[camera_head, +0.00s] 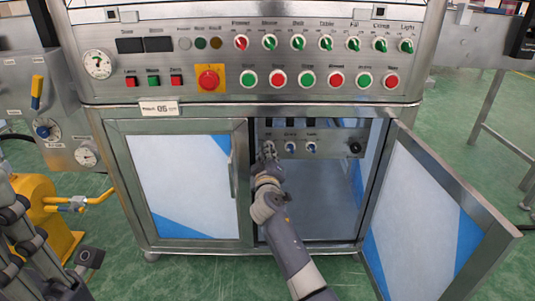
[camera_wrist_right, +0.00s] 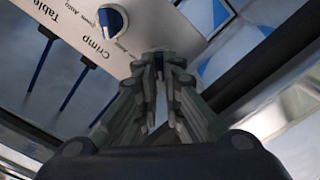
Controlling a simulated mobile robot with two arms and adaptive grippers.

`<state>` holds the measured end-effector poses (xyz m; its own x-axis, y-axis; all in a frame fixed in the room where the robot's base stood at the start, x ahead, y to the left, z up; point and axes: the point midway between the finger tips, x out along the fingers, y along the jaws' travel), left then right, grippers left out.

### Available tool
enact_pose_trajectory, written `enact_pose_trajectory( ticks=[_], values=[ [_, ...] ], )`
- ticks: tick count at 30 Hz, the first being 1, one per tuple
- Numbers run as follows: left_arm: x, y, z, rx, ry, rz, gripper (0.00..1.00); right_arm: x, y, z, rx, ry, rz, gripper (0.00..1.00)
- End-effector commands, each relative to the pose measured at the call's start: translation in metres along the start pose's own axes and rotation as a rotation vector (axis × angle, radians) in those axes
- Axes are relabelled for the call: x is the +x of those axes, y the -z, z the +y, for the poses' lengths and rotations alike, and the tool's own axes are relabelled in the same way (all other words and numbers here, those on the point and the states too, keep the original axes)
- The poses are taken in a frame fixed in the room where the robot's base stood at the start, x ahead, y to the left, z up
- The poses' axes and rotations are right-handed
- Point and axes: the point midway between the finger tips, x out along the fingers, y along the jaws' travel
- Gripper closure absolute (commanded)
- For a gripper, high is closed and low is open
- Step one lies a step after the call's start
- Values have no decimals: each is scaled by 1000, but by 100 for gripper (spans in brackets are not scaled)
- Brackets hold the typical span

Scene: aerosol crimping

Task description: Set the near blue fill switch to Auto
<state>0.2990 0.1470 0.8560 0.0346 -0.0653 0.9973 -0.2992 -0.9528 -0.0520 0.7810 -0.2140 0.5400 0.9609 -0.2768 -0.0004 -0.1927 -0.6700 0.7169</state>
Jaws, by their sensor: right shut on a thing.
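The blue fill switch (camera_wrist_right: 158,62) is the leftmost of a row on the small grey panel (camera_head: 335,142) inside the open cabinet. My right gripper (camera_head: 268,149) reaches in at this switch and covers most of it in the head view.
Two similar blue switches, Crimp (camera_head: 290,147) and Table (camera_head: 311,148), sit right of the gripper. A black knob (camera_head: 355,147) is at the panel's right end. The cabinet's right door (camera_head: 425,205) stands open; the left door (camera_head: 185,185) is shut. Yellow equipment (camera_head: 50,215) stands at left.

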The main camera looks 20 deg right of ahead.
Motion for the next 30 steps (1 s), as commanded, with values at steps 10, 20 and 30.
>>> enact_pose_trajectory(
  ticks=[10, 20, 30],
  values=[
    [0, -1, 0, 0, -1, -4, 84, 0, 1, 0, -3, -1, 2, 72],
    [0, 0, 0, 1, 0, -7, 84, 0, 0, -1, -1, 1, 2, 72],
    [-8, -1, 0, 0, 0, -4, 84, 0, 0, -1, 150, 1, 4, 72]
  ],
)
